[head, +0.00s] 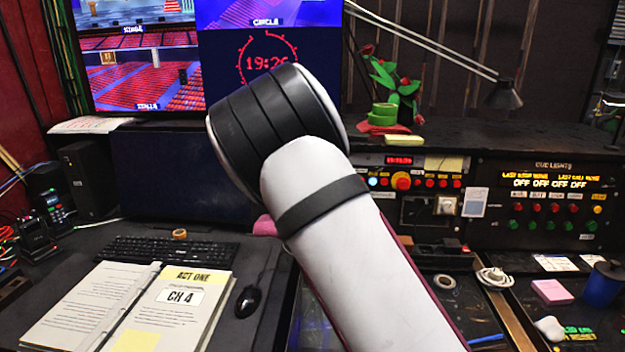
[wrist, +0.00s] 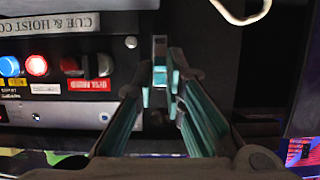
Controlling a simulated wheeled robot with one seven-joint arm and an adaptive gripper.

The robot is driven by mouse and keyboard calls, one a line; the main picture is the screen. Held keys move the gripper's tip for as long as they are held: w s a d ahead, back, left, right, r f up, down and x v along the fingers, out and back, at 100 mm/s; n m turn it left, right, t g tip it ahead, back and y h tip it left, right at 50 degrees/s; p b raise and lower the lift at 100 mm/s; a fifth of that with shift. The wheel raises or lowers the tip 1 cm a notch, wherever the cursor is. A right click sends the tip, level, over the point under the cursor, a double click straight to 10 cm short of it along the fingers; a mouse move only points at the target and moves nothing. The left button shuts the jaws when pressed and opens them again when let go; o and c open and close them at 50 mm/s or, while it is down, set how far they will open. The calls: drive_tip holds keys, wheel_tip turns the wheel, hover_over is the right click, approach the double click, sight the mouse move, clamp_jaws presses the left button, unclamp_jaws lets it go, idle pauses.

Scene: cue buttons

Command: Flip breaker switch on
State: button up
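In the wrist view, my gripper (wrist: 162,92) reaches toward the black console panel, with teal inner pads showing on both fingers and a narrow gap between the tips. A small upright lever-like piece (wrist: 160,50), pale with a bluish tint, shows at the gap. It may be the breaker switch, but its position and any contact with the fingers cannot be made out. In the head view, my raised white arm covers the middle of the picture and my gripper is hidden.
In the head view, a cue-lights panel (head: 548,198) stands right, with an open script (head: 130,305) at lower left.

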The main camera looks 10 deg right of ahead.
drive_tip(key=o, duration=0.4)
drive_tip(key=shift+f, duration=0.1)
drive_tip(key=v, duration=1.2)
drive_tip(key=shift+a, duration=0.1)
drive_tip(key=s+d+r+n+g+y, duration=0.1)
drive_tip(key=s+g, duration=0.1)
drive_tip(key=s, duration=1.2)
drive_tip(key=s+d+r+n+g+y, duration=0.1)
drive_tip(key=s+g, duration=0.1)
drive_tip(key=s, duration=1.3)
drive_tip(key=s+d+r+n+g+y, duration=0.1)
drive_tip(key=s+g, duration=0.1)
drive_tip(key=s, duration=1.3)
drive_tip(key=shift+s+d+n+g+y, duration=0.15)
drive_tip(key=shift+d+n+g+y, duration=0.15)
drive_tip(key=shift+d+g+y, duration=0.1)
